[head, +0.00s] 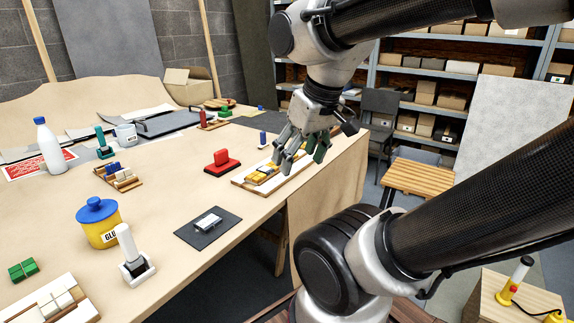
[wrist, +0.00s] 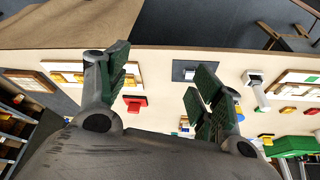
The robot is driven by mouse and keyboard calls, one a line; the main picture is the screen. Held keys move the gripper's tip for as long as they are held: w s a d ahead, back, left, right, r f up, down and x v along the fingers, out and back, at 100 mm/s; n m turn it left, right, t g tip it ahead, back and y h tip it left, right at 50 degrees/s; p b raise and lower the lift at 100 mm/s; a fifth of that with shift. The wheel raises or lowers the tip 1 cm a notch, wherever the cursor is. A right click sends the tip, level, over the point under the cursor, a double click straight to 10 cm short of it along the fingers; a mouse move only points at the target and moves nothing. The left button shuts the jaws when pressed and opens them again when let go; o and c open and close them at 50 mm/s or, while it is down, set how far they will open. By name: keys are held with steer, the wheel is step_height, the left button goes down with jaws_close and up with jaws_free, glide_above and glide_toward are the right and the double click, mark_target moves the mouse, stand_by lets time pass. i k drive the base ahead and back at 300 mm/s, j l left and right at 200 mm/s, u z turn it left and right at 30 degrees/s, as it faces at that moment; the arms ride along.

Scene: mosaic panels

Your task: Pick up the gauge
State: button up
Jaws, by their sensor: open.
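No object is clearly marked as the gauge. A small pale block with dark ends (head: 208,222) lies on a dark square mat (head: 190,236) near the front edge of the bench and may be it. It also shows in the wrist view as a small light piece (wrist: 188,74), seen between my fingers. My gripper (head: 298,156) is open and empty, above the right part of the bench, over a pale board (head: 284,180) with yellow pieces (head: 262,174). Its spread fingers (wrist: 158,66) show in the wrist view, well apart from the pale block.
A red block (head: 221,160) stands beside the board. A white-handled tool (head: 131,250), a yellow pot with a blue lid (head: 98,224) and a white bottle (head: 49,148) stand further left. Bare bench top surrounds the dark mat. A wooden stool (head: 415,178) stands right.

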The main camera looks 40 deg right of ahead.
mark_target(264, 145)
steer(key=i+l+u, duration=0.15)
steer(key=l, duration=0.5)
steer(key=i+l+u, duration=0.15)
steer(key=l, duration=0.5)
steer(key=i+l+u, duration=0.15)
steer(key=l, duration=0.5)
steer(key=l+u, duration=0.15)
steer(key=l, duration=0.5)
steer(key=i, duration=0.05)
